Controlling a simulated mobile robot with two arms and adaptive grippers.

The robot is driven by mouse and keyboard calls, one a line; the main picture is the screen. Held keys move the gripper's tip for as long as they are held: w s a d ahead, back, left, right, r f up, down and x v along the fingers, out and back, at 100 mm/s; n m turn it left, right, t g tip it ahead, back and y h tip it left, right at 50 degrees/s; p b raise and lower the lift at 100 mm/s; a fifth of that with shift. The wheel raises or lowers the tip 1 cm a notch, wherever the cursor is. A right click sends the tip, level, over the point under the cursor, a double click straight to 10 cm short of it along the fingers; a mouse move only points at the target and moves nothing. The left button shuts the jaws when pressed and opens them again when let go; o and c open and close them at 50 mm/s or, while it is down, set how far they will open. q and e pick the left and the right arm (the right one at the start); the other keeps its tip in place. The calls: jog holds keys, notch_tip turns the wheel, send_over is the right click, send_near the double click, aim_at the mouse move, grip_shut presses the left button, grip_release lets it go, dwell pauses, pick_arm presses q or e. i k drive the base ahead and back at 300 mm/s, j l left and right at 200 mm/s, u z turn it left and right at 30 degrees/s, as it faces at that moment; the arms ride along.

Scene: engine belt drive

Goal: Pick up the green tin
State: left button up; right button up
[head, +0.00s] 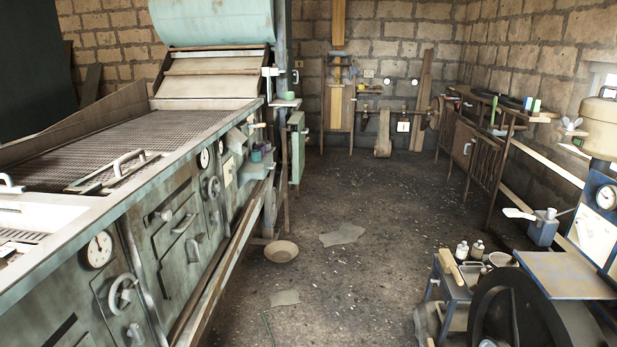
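Neither of my grippers is in view. Several small green things show, and they are too small for me to tell which is the green tin. One green item (256,155) sits on a small ledge at the side of the big machine on the left.
The long machine (190,235) with gauges and handwheels lines the left side. A shallow bowl (281,251) and flat scraps (342,235) lie on the floor. A bench with bottles (477,249) and a dark wheel (515,310) stand at lower right. The middle floor is mostly clear.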

aim_at(288, 95)
jog(key=i+l+u, duration=0.1)
jog(key=i, duration=2.35)
